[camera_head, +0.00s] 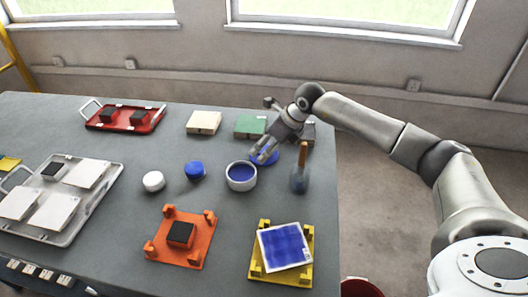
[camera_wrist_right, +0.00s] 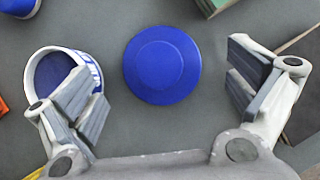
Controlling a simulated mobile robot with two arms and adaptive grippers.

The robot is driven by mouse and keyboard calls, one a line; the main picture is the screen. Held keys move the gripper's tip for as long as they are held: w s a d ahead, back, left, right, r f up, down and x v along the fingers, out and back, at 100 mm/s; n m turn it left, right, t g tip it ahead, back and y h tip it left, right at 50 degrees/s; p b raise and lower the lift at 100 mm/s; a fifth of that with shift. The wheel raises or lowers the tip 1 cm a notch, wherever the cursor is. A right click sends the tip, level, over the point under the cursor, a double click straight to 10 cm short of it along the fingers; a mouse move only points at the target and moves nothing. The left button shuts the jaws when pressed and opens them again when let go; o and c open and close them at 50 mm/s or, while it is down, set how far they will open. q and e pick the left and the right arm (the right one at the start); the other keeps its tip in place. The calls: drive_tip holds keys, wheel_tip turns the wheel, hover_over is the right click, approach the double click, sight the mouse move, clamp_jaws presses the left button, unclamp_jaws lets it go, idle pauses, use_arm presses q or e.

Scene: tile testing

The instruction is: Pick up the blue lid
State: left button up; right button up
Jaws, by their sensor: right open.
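The blue lid (camera_wrist_right: 162,65) is a flat round disc lying on the grey table. In the right wrist view it sits between and just beyond the spread fingers of my right gripper (camera_wrist_right: 165,92), which is open and empty. In the head view the lid (camera_head: 266,157) is partly hidden behind my right gripper (camera_head: 262,155), which reaches over it from the right. A white tub with blue contents (camera_head: 241,176) stands beside the lid, and in the wrist view the left finger overlaps this tub (camera_wrist_right: 58,75). My left gripper is not in view.
A cup with a wooden-handled brush (camera_head: 300,178) stands right of the tub. A blue jar (camera_head: 195,171) and white jar (camera_head: 153,181) stand left. A green block (camera_head: 251,126) lies behind. Orange (camera_head: 195,257) and yellow (camera_head: 258,272) stands are in front.

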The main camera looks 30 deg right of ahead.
sight(264, 149)
drive_tip(key=shift+x, duration=1.2)
drive_tip(key=shift+w+a+f, duration=0.15)
drive_tip(key=shift+f, duration=0.2)
drive_tip(key=c, duration=0.9)
drive_tip(key=shift+o, duration=0.2)
drive_tip(key=shift+r, duration=0.15)
